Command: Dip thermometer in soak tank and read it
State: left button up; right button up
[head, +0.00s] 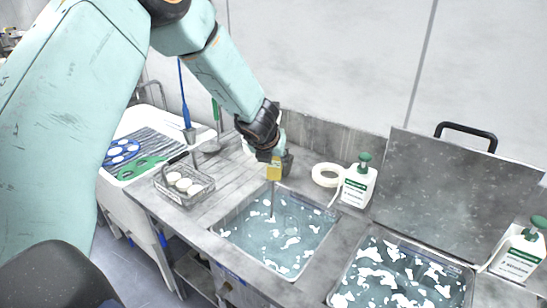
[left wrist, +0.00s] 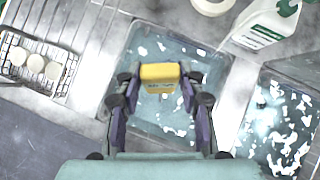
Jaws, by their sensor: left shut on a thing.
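The thermometer has a yellow head (head: 274,170) and a thin grey probe (head: 272,203) pointing down. My left gripper (head: 273,155) is shut on the yellow head, above the left tank (head: 250,255). The probe's lower end appears to meet the water, which has white patches on it; how deep it goes I cannot tell. In the left wrist view the yellow head (left wrist: 160,77) sits between the fingers, above the tank water (left wrist: 150,50). I cannot make out a reading. My right gripper is not in view.
A second tank (head: 335,290) with a raised lid (head: 450,190) is at the right. A wire basket (head: 184,187) with round white pieces sits left on the counter.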

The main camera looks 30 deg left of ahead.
aim_at(273, 182)
pick_arm(q)
jog(key=shift+s+f+b, duration=0.2)
jog(key=shift+f+b, duration=0.4)
jog(key=shift+f, duration=0.1)
notch_tip(273, 182, down, 6)
jog(key=b, duration=0.5)
jog(key=shift+f+b, duration=0.1)
jog(key=shift+b, duration=0.2)
jog(key=shift+f+b, duration=0.35)
notch_tip(273, 182, down, 6)
jog(key=b, duration=0.5)
jog(key=shift+a+r, duration=0.15)
